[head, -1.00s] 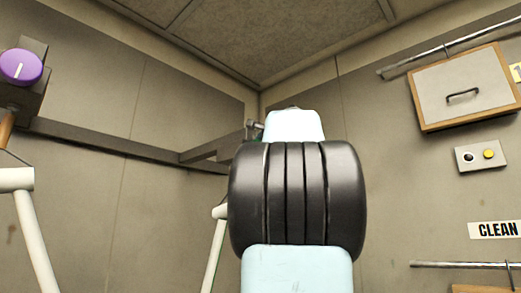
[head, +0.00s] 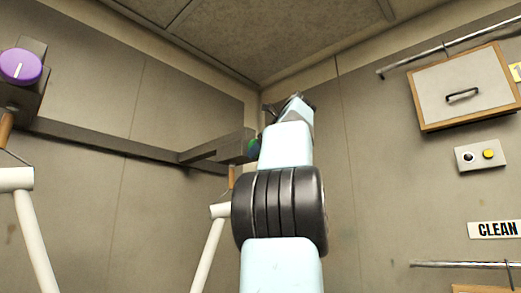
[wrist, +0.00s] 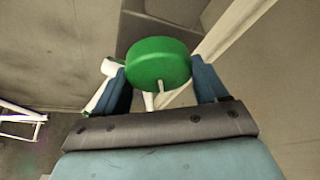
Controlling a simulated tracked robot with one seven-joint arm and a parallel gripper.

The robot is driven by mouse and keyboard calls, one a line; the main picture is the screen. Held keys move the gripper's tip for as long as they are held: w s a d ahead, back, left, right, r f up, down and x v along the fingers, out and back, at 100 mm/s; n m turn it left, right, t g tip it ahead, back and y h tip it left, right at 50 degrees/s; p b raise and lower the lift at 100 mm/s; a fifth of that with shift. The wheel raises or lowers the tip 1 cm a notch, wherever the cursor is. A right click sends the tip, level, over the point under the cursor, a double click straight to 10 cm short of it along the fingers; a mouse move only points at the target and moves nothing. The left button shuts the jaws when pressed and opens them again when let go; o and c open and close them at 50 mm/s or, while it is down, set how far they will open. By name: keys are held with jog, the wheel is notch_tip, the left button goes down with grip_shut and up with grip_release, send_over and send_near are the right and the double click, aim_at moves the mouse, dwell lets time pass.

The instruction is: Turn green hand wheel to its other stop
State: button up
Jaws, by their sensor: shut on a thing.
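The green hand wheel (wrist: 158,63) is in the middle of the wrist view, with a pale mark on its face near the lower edge. My gripper (wrist: 160,80) has one blue finger on each side of the wheel and is shut on it. In the head view only a small green part of the wheel (head: 254,146) shows, beside a grey box at the end of a dark beam. My arm hides the rest of it there, and the fingers cannot be made out.
A purple knob (head: 21,67) with a white mark sits at the far left. A dark beam (head: 110,144) runs along the wall. A framed panel with a handle (head: 463,87), a button box (head: 481,155) and rails are on the right wall. White frame legs (head: 208,252) stand below the beam.

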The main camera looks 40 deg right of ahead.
jog(key=m+y, duration=0.3)
jog(key=m, duration=0.1)
jog(key=shift+f+g, duration=0.1)
jog(key=shift+g, duration=0.2)
dwell(0.6)
jog(key=o, duration=1)
jog(key=shift+a, duration=0.1)
